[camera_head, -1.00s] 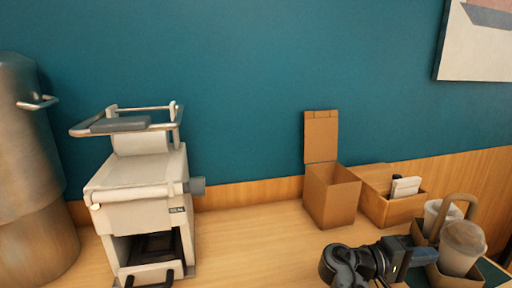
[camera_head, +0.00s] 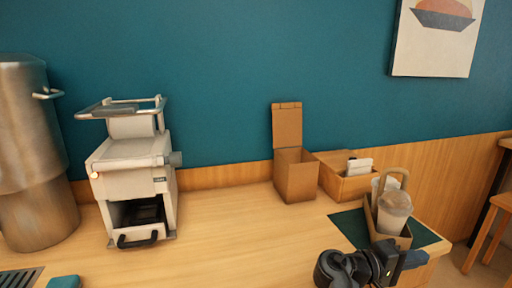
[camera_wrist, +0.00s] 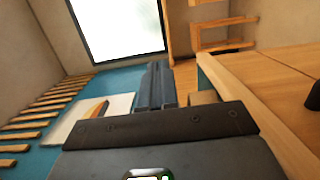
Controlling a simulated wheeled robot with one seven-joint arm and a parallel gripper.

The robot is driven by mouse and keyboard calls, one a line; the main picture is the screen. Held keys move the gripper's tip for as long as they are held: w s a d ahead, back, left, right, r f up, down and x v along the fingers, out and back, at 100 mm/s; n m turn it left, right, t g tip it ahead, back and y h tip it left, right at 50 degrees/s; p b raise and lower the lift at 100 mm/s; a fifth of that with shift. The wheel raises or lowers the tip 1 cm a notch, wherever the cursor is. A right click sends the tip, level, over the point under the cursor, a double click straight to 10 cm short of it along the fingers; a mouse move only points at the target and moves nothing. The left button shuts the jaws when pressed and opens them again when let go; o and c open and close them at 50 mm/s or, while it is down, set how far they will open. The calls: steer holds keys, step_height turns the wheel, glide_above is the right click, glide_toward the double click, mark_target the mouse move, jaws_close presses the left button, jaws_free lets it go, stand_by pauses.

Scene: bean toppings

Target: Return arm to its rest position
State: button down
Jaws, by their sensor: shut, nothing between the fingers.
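My gripper (camera_head: 398,262) is at the lower right in the head view, just in front of the cup carrier at the counter's right end. It is shut and holds nothing. In the wrist view its dark closed fingers (camera_wrist: 156,85) point toward a bright window and the room's side; no counter object lies between them. Part of my arm shows at the bottom of the head view.
A cup carrier (camera_head: 380,222) with lidded cups (camera_head: 395,210) stands on a green mat (camera_head: 350,228). An open cardboard box (camera_head: 296,178) and a wooden caddy (camera_head: 345,184) are behind. A white machine (camera_head: 132,180) and metal urn (camera_head: 30,150) stand left. The counter's middle is clear.

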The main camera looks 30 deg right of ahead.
steer(key=s+a+f+n+t+y, duration=0.25)
steer(key=a+f+t, duration=0.2)
steer(key=f, duration=0.25)
steer(key=s+a+f+n+t+y, duration=0.1)
steer(key=s+a+f+n+t, duration=0.1)
steer(key=a+f+n+t, duration=0.35)
steer(key=s+a+f+t+y, duration=0.4)
steer(key=s+a+t+y, duration=0.15)
steer(key=a, duration=0.45)
steer(key=s+a+r+m+t+y, duration=0.2)
steer(key=s+a+r, duration=0.4)
steer(key=r, duration=0.3)
steer(key=s+a+r+m+t+y, duration=0.1)
steer(key=s+a+r+t+y, duration=0.3)
steer(key=r, duration=0.6)
steer(key=s+a+y, duration=0.1)
steer(key=s+a, duration=0.1)
steer(key=s, duration=0.1)
steer(key=shift+a+m+y, duration=0.3)
steer(key=shift+a+m, duration=0.05)
steer(key=shift+m, duration=0.05)
steer(key=shift+s+r, duration=0.1)
